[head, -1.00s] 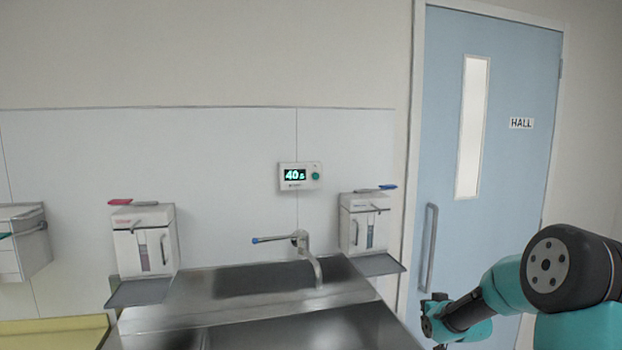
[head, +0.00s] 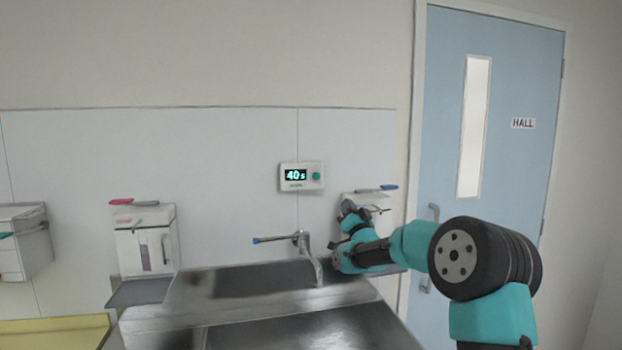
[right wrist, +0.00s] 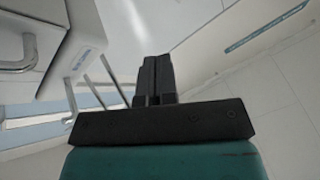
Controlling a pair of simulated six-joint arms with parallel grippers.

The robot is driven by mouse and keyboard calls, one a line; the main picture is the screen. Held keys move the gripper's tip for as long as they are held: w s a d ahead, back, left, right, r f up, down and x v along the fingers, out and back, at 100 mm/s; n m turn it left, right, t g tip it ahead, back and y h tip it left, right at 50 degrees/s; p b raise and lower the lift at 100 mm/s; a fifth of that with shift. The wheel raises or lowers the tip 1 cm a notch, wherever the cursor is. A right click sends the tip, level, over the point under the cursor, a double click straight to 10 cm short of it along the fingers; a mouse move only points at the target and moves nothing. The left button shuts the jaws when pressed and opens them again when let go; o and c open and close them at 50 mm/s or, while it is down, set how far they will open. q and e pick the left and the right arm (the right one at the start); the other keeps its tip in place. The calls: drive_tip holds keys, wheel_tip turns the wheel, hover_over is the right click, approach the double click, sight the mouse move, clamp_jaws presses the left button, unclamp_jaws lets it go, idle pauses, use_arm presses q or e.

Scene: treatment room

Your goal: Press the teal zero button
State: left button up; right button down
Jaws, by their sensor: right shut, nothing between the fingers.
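The teal zero button (head: 316,176) is a small round knob on the right side of a white timer box (head: 301,187) on the wall panel. The box's display (head: 295,175) reads 40 s. My right gripper (head: 346,208) is below and to the right of the box, in front of the right-hand dispenser, apart from the button. In the right wrist view its two dark fingers (right wrist: 154,68) are shut together with nothing between them. The button does not show clearly in the right wrist view. My left gripper is not in view.
A steel sink (head: 270,282) with a blue-tipped tap (head: 305,242) lies below the timer. A white dispenser with a red lever (head: 143,240) hangs at left; another with a blue lever (head: 376,189) is partly hidden by my arm. A blue door (head: 500,110) stands at right.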

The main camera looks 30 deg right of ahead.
sight(316, 176)
drive_tip(key=w+a+r+m+t, duration=0.1)
drive_tip(key=a+r+t, duration=0.2)
drive_tip(key=a+r, duration=0.2)
wheel_tip(316, 176, up, 2)
drive_tip(key=shift+w+a+r+m, duration=0.1)
drive_tip(key=shift+w+a+m, duration=0.2)
drive_tip(key=shift+a, duration=0.05)
drive_tip(key=shift+w, duration=0.1)
drive_tip(key=shift+w+d, duration=0.35)
drive_tip(key=shift+w, duration=1.05)
drive_tip(key=shift+w+d, duration=0.35)
drive_tip(key=shift+w, duration=1)
drive_tip(key=shift+w+d, duration=0.35)
drive_tip(key=shift+w, duration=1.05)
drive_tip(key=shift+w, duration=0.15)
drive_tip(key=shift+w+d, duration=0.1)
drive_tip(key=shift+w, duration=0.2)
drive_tip(key=shift+w+d, duration=0.1)
drive_tip(key=shift+w, duration=0.25)
drive_tip(key=shift+s, duration=0.1)
drive_tip(key=shift+s+a, duration=0.25)
drive_tip(key=shift+s, duration=0.45)
